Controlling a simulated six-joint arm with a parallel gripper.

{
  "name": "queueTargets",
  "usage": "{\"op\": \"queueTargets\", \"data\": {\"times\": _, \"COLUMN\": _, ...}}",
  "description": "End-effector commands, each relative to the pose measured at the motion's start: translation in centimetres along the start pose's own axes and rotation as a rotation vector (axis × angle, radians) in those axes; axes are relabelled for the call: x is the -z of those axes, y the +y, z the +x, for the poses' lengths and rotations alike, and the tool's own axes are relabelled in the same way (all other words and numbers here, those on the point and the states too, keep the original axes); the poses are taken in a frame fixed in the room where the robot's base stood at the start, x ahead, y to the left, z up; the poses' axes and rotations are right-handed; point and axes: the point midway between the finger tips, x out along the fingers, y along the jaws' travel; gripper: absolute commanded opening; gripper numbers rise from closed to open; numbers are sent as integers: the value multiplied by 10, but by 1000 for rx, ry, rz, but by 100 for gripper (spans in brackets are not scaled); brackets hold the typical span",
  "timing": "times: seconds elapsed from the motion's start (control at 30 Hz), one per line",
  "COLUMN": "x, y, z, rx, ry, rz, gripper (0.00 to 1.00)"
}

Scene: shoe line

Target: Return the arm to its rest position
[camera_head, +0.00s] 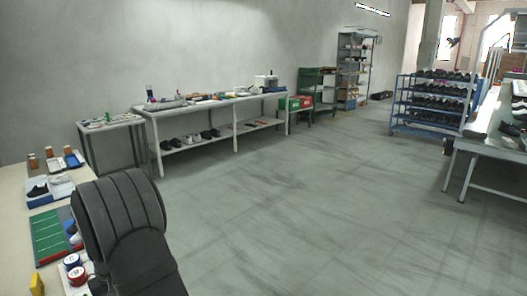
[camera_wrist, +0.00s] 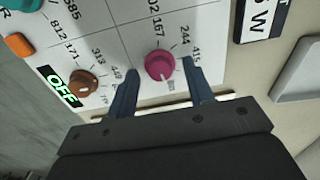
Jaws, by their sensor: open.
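My gripper (camera_wrist: 161,68) shows in the wrist view with its two blue fingers apart and nothing held. A pink knob (camera_wrist: 159,65) on a white dial panel (camera_wrist: 120,35) lies between the fingertips in the picture, with a gap on each side. How far the tips are from the panel is hard to tell. A brown knob (camera_wrist: 83,83) sits to the left of the fingers. In the head view my dark arm link (camera_head: 120,215) covers part of the table at lower left, and the gripper itself is hidden.
The panel also has a lit OFF display (camera_wrist: 61,89), an orange button (camera_wrist: 18,45) and a teal knob (camera_wrist: 20,4). The near table (camera_head: 20,205) holds a green tray (camera_head: 48,238) and small jars (camera_head: 77,275). A workbench (camera_head: 215,104) stands along the wall. The floor (camera_head: 310,210) is clear.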

Motion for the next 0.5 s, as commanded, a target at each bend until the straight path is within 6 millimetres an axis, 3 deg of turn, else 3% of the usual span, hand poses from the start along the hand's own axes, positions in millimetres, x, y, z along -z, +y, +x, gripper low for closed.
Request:
{"op": "queueTargets", "data": {"times": 0.43, "x": 1, "y": 0, "z": -1, "rx": 0, "ry": -17, "rz": -371, "gripper": 48}}
{"op": "queueTargets", "data": {"times": 0.5, "x": 2, "y": 0, "z": -20, "rx": -1, "ry": -12, "rz": -365, "gripper": 48}}
